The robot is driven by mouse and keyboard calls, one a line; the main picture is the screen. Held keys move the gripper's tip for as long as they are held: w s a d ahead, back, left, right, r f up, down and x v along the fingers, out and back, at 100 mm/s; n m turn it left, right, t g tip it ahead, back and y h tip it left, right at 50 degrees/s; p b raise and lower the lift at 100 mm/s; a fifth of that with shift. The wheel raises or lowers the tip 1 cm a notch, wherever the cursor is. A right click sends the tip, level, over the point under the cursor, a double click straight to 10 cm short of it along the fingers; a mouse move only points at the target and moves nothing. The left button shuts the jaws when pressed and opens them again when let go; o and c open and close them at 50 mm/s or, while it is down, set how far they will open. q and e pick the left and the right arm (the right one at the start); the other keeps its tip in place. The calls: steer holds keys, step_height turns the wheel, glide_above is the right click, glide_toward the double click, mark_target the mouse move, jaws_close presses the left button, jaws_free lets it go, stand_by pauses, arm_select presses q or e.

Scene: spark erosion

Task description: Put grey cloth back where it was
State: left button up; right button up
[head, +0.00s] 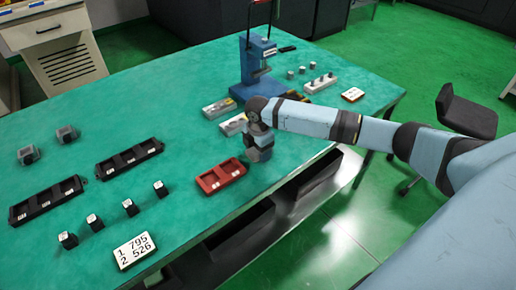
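I cannot make out a grey cloth anywhere in the head view. My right arm reaches in from the right over the green table (120,105). My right gripper (260,155) points down near the table's front edge, just right of a red tray (221,177). Its fingers are small and dark here, so I cannot tell whether they are open, shut or holding something. My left gripper is not in view.
A blue press (256,70) stands behind my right gripper. The table's middle left is clear.

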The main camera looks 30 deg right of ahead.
steer(key=o, duration=0.3)
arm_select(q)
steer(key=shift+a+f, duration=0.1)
arm_select(e)
steer(key=shift+r, duration=0.2)
arm_select(q)
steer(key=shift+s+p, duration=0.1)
steer(key=shift+p, duration=0.5)
arm_select(e)
step_height(320, 180, up, 12)
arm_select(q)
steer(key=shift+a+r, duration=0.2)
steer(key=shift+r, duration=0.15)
